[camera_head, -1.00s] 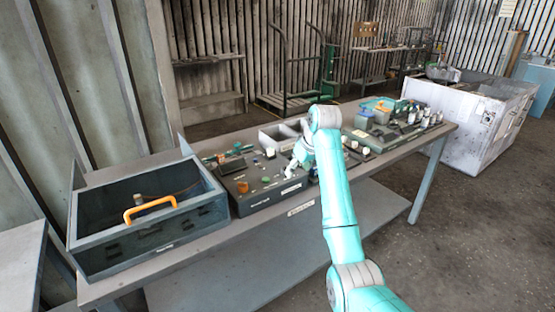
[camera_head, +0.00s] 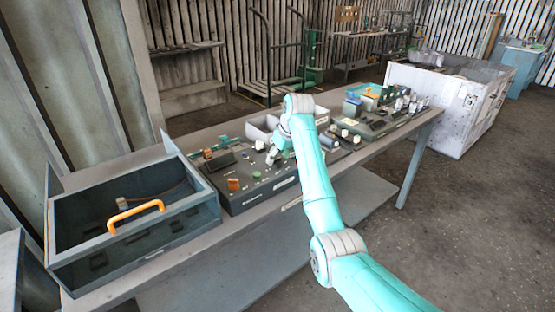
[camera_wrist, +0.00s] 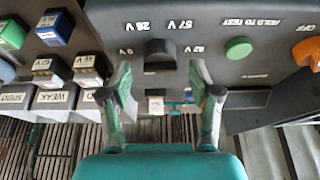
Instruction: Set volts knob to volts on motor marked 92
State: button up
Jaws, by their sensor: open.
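The black volts knob (camera_wrist: 160,53) sits on the dark panel in the wrist view, ringed by upside-down labels, among them 26 V and 57 V. Its pointer direction is hard to tell. My gripper (camera_wrist: 160,72) is open, one finger on each side just short of the knob, with nothing held. A small white tagged piece (camera_wrist: 156,104) shows between the fingers. In the head view my gripper (camera_head: 272,157) is over the control panel (camera_head: 240,201) and partly covers it. I cannot make out a motor marked 92.
A green button (camera_wrist: 238,48) and an orange knob (camera_wrist: 308,52) sit right of the volts knob. Labelled blocks (camera_wrist: 52,70) stand at left. In the head view an open grey box (camera_head: 200,222) with an orange handle is left of the panel; a second panel (camera_head: 385,128) is at right.

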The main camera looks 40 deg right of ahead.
jog(key=shift+x, duration=0.75)
jog(key=c, duration=1.1)
jog(key=shift+c, duration=0.2)
